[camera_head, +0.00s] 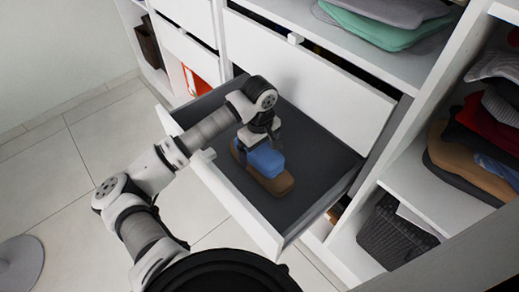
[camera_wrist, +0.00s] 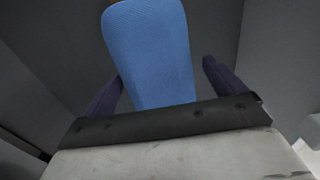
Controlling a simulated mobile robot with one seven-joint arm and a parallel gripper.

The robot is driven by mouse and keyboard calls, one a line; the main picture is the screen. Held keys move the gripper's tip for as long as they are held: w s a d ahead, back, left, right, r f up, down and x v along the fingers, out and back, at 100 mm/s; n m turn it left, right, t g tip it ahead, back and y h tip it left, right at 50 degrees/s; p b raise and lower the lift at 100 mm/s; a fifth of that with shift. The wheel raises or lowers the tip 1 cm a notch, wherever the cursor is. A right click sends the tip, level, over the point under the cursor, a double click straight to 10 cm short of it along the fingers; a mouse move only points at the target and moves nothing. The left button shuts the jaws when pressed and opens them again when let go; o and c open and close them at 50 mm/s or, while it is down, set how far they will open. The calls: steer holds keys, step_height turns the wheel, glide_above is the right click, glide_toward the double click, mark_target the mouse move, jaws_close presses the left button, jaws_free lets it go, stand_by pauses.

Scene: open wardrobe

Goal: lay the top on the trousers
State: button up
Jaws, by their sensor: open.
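The blue folded top (camera_head: 266,161) lies on the brown folded trousers (camera_head: 278,185) inside the open drawer. The trousers stick out past the top at both ends. My gripper (camera_head: 259,138) is just above the top's far end, pointing down. In the wrist view the blue top (camera_wrist: 150,45) lies between my gripper's (camera_wrist: 164,72) two dark fingers, which stand apart with a gap on the right side. The trousers are almost wholly hidden in the wrist view.
The open drawer (camera_head: 319,158) has bare dark floor around the clothes. Its white front (camera_head: 228,200) is on the near side. A closed drawer (camera_head: 300,75) is above it. Shelves with folded clothes (camera_head: 480,150) and a dark basket (camera_head: 392,235) stand on the right.

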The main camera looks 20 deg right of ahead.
mark_target(259, 148)
steer(key=shift+r+p, duration=1.4)
steer(key=shift+r, duration=2.7)
